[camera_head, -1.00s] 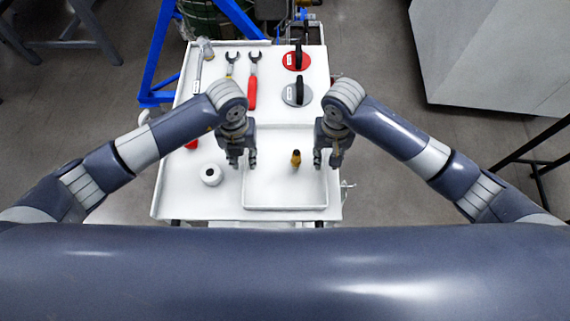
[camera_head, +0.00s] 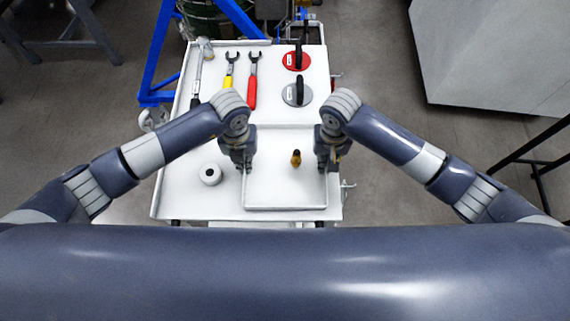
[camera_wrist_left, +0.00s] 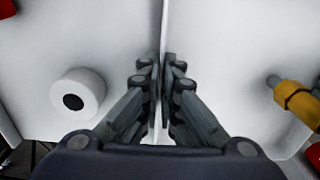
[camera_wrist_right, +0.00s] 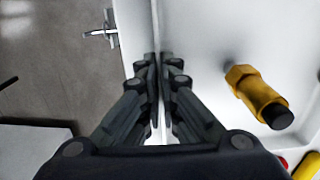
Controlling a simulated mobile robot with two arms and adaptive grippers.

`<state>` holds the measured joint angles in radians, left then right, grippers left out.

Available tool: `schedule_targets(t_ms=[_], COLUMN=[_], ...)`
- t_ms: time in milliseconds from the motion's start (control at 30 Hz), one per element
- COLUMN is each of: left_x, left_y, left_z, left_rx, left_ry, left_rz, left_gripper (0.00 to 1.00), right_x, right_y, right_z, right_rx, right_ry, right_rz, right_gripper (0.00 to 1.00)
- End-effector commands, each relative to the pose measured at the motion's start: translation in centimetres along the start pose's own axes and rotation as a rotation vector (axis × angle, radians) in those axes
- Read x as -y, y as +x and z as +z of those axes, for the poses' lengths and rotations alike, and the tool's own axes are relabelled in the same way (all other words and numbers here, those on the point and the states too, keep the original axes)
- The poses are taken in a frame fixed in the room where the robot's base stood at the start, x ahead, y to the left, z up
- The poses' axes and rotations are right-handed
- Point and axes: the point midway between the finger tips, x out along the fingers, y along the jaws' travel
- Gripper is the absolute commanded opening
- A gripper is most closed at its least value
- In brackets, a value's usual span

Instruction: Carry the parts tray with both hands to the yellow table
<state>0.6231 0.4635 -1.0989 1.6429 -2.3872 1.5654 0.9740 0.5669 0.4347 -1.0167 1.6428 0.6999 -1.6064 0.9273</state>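The parts tray (camera_head: 285,192) is a shallow white tray with thin raised walls, lying on the near right part of the white cart top. A yellow fitting with a black end (camera_head: 296,158) lies in it. My left gripper (camera_head: 244,168) is at the tray's left wall; the left wrist view shows its fingers (camera_wrist_left: 161,70) closed on both sides of that wall. My right gripper (camera_head: 325,168) is at the right wall; the right wrist view shows its fingers (camera_wrist_right: 158,68) closed on that wall. The yellow table cannot be made out in any view.
On the cart (camera_head: 180,200) are a white roll (camera_head: 210,174), wrenches with yellow (camera_head: 229,83) and red (camera_head: 252,95) handles, and red (camera_head: 296,61) and grey (camera_head: 297,93) discs. A blue frame (camera_head: 152,80) stands behind left, a grey cabinet (camera_head: 490,60) at right.

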Motion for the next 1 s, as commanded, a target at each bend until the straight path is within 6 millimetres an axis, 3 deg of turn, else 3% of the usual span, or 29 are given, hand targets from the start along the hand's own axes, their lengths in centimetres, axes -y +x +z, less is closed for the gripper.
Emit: schedule_targets(t_ms=[267, 800, 1000], left_x=[0.0, 0.0, 0.0], left_y=[-0.5, -4.7, -5.2], left_z=[0.1, 0.1, 0.1], left_rx=[0.002, 0.001, 0.001], left_ry=[-0.001, -0.001, -0.001], left_rz=[-0.001, 0.000, 0.000], left_gripper=[0.00, 0.00, 0.00], right_x=[0.0, 0.0, 0.0], right_y=[-0.4, -4.7, -5.2], right_z=[-0.1, 0.0, 0.0], right_rx=[-0.001, -0.001, 0.000], right_ry=[0.000, 0.000, 0.000], right_rz=[-0.001, 0.000, 0.000], right_gripper=[0.00, 0.00, 0.00])
